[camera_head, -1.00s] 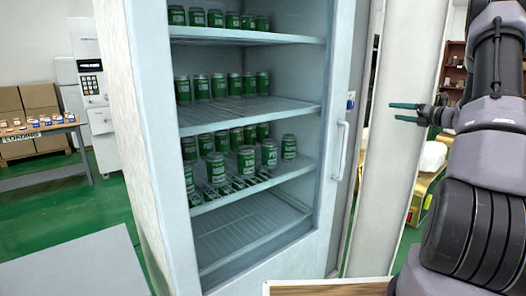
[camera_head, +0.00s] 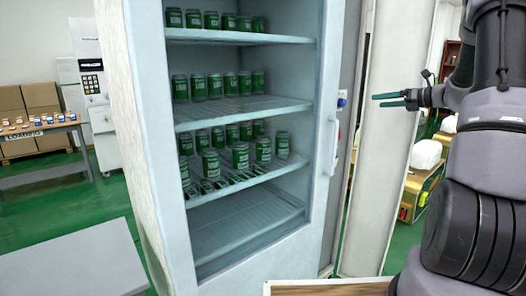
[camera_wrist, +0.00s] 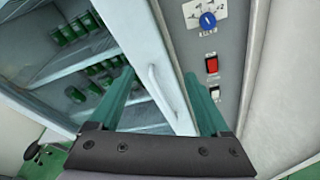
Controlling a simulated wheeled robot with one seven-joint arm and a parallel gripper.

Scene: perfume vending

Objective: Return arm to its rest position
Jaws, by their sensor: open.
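My gripper (camera_head: 388,100) is at the right in the head view, its two green fingers pointing left toward the white column beside the fridge. In the wrist view my gripper (camera_wrist: 165,105) has its fingers spread apart with nothing between them, and the fridge's handle shows beyond them. My arm is bent and upright at the right edge of the head view. The white fridge (camera_head: 150,150) stands in the middle, with green cans (camera_head: 240,156) on its shelves. The cans also show at the left of the wrist view (camera_wrist: 103,72).
The fridge's white handle (camera_head: 331,148) is left of my gripper. A panel with a blue knob (camera_wrist: 208,20) and a red switch (camera_wrist: 211,65) shows in the wrist view. A grey surface (camera_head: 75,262) is at the lower left. A table with small boxes (camera_head: 40,128) stands far left.

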